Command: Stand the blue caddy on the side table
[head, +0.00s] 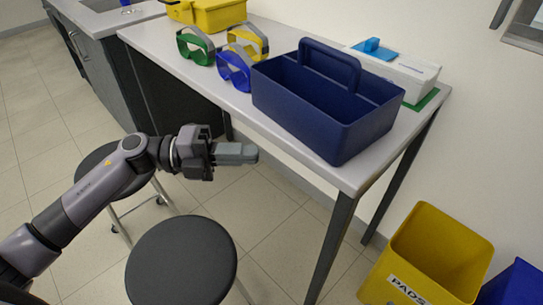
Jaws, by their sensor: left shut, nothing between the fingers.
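The blue caddy (318,116) is a dark blue open tray with a raised handle. It stands upright on the light grey table (151,41), near the table's front right end, and looks empty. My left gripper (252,153) is shut and empty. In the picture it is just left of and below the caddy, in front of the table's front edge and apart from the caddy. My right gripper is not in view. I cannot tell whether this table is the side table.
Green, blue and yellow goggles (234,67), a yellow caddy (208,14) and a white box (404,71) share the table. Two dark stools (182,265) stand in front. A yellow bin (427,258) marked PADS and a blue bin are on the floor at right.

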